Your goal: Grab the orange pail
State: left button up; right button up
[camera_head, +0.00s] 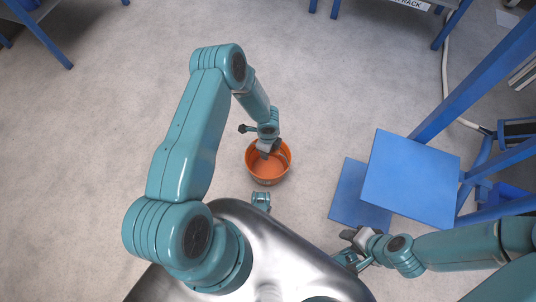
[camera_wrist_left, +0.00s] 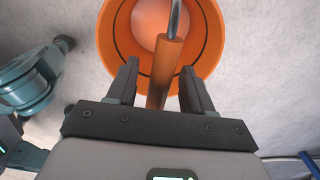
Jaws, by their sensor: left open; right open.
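The orange pail (camera_head: 268,180) stands on the floor in front of me, its mouth facing up. It looks empty in the head view. My left gripper (camera_head: 270,149) is over the far part of the pail. In the left wrist view, my left gripper (camera_wrist_left: 161,78) is open, with the pail (camera_wrist_left: 116,42) beyond its fingers. The pail's handle, a metal wire with an orange grip (camera_wrist_left: 166,68), runs between the two open fingers, with gaps on both sides. My right gripper (camera_head: 350,248) is open at the lower right, well away from the pail.
A blue stepped platform (camera_head: 410,180) with blue posts stands to the right, near my right arm. Blue frame legs (camera_head: 45,40) are at the upper left. A pale hose (camera_head: 446,80) runs along the floor at the right. The floor left of the pail is clear.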

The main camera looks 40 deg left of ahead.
pick_arm(q)
jog(key=shift+f, duration=0.1)
dwell(0.4)
grip_shut()
